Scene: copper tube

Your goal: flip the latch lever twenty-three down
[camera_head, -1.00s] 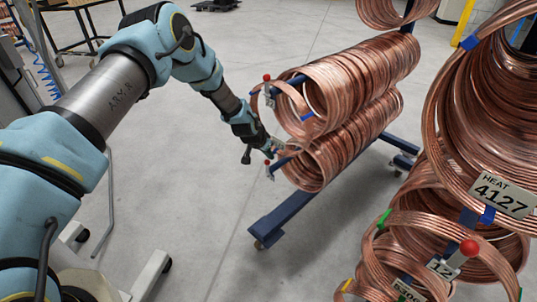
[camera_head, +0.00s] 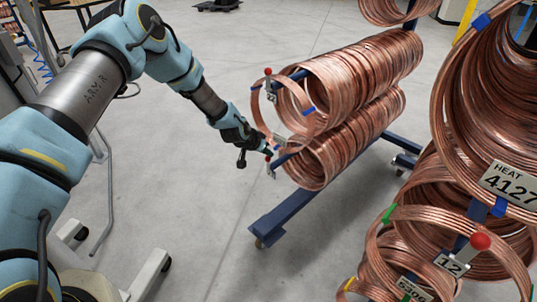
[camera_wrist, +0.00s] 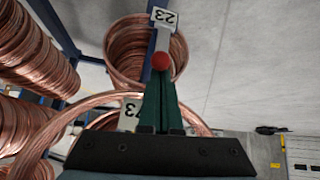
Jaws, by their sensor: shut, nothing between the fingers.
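The lever marked 23 has a red ball knob (camera_wrist: 161,61) and a number plate (camera_wrist: 163,17), which reads upside down in the wrist view. Its knob also shows small in the head view (camera_head: 268,158), above its plate at the end of the lower arm of the blue rack, so the lever stands up. My gripper (camera_wrist: 160,82) has its green fingers together, empty, with the tips right at the knob. I cannot tell whether they touch it. In the head view my gripper (camera_head: 264,149) is just up and left of that lever, beside the lower copper coil (camera_head: 318,160).
Another red-knobbed lever (camera_head: 267,72) stands above at the upper coil (camera_head: 350,78). A loose copper loop (camera_wrist: 60,125) and a partly hidden plate (camera_wrist: 130,112) lie close beside my fingers. More coils, including a 4127 tag (camera_head: 508,186), fill the right.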

